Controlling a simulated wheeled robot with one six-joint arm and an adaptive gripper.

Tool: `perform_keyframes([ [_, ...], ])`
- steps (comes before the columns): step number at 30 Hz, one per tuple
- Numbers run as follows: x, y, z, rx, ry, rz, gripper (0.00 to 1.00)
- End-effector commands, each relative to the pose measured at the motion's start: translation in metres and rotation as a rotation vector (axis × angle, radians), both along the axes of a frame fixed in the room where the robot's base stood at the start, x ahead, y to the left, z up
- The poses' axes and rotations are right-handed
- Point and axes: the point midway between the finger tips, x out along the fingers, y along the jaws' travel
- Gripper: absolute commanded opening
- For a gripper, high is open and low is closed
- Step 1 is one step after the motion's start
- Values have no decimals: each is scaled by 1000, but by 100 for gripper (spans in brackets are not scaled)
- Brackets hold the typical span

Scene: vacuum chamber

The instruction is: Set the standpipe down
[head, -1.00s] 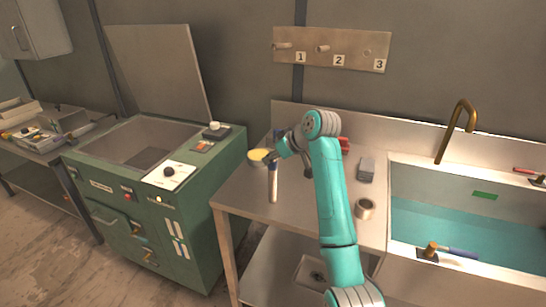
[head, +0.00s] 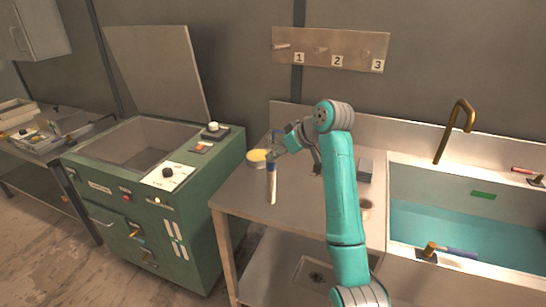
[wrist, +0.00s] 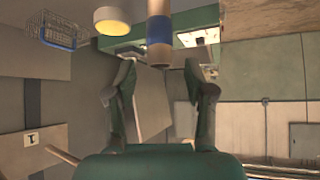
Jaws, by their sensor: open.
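The standpipe (head: 272,183) is a slim upright pipe, pale with a blue band near its top. It stands on the bench (head: 240,193) near the left end. In the wrist view the standpipe (wrist: 159,28) shows brown with a blue band, its end just beyond the fingertips. My gripper (head: 277,149) is just above and behind the top of the standpipe. In the wrist view my gripper (wrist: 159,70) has its two fingers spread with nothing between them. The standpipe looks free of the fingers.
A tin with a yellow top (head: 257,158) stands close left of the standpipe. A grey block (head: 366,169) and a tape roll (head: 366,208), partly hidden by my arm, lie to the right. The green machine (head: 150,190) stands left, the sink (head: 455,225) right. A numbered peg board (head: 345,40) hangs above.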

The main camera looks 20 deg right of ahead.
Motion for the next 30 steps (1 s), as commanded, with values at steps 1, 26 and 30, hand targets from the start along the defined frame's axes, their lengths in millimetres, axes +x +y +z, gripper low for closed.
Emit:
perform_keyframes([
  [1, -7, -6, 9, 0, -4, -2, 54],
  [26, -46, -28, 53, 1, 0, -1, 54],
  [30, -46, -28, 52, 0, 0, -1, 54],
])
